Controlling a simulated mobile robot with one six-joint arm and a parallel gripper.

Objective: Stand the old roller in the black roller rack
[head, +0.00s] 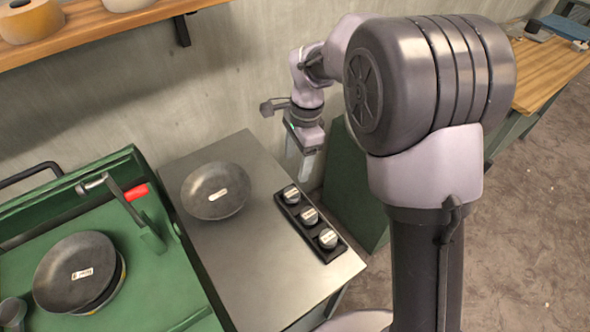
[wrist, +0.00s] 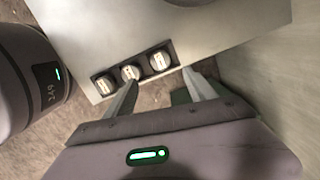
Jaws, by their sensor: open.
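The black roller rack (head: 314,234) lies along the right side of the grey metal tabletop. Three pale, round-topped rollers stand in it: a far one (head: 291,194), a middle one (head: 309,216) and a near one (head: 327,238). Each has a small label, too small to read, so I cannot tell which is the old roller. My gripper (head: 305,168) is open and points down beyond the far right edge of the tabletop, apart from the rack. In the wrist view my gripper (wrist: 161,79) shows nothing between its fingers, with the rack (wrist: 118,80) just beyond them.
A dark round bowl (head: 216,190) with a label sits on the grey tabletop (head: 240,270). At left is a green machine (head: 150,280) with another dark bowl (head: 75,270), a lever and a red part (head: 136,192). A wooden shelf (head: 100,30) overhangs at upper left. A wall stands close behind.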

